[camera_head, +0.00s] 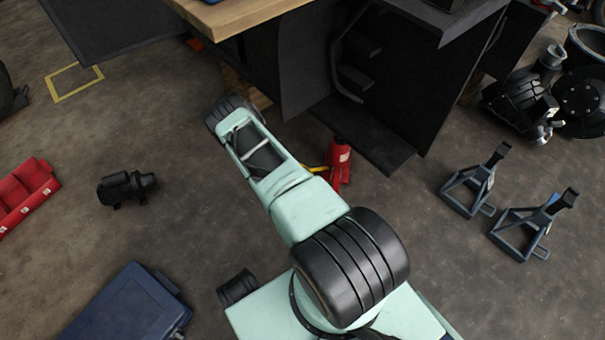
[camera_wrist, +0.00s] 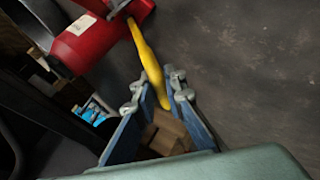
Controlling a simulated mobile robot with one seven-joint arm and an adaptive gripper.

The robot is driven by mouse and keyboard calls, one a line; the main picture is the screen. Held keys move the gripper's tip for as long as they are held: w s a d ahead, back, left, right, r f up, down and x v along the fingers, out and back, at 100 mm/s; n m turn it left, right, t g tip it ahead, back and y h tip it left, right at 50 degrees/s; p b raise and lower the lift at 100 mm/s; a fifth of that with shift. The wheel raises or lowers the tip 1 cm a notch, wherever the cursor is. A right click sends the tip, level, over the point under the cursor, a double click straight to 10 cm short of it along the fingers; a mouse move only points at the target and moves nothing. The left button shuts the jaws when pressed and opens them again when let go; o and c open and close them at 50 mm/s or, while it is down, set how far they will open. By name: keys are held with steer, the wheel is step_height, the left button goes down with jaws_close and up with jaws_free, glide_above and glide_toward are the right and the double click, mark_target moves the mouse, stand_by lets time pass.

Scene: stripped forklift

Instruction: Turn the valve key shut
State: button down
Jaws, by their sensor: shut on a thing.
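The valve key (camera_wrist: 147,55) is a yellow bar. My gripper is hidden behind my arm there. How far the key is turned cannot be told.
The dark forklift body (camera_head: 390,85) stands close behind the jack. Blue-grey axle stands (camera_head: 475,183) are on the floor to the right. A black motor (camera_head: 127,187) and a red bin (camera_head: 25,195) lie to the left. The floor between is clear.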

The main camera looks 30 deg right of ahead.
steer(key=c, duration=2)
jaws_free()
steer(key=shift+o, duration=0.2)
steer(key=v, duration=0.7)
steer(key=shift+a+r, duration=0.15)
steer(key=shift+a, duration=0.05)
steer(key=shift+s+r, duration=0.1)
step_height(320, 180, up, 15)
steer(key=p, duration=1.1)
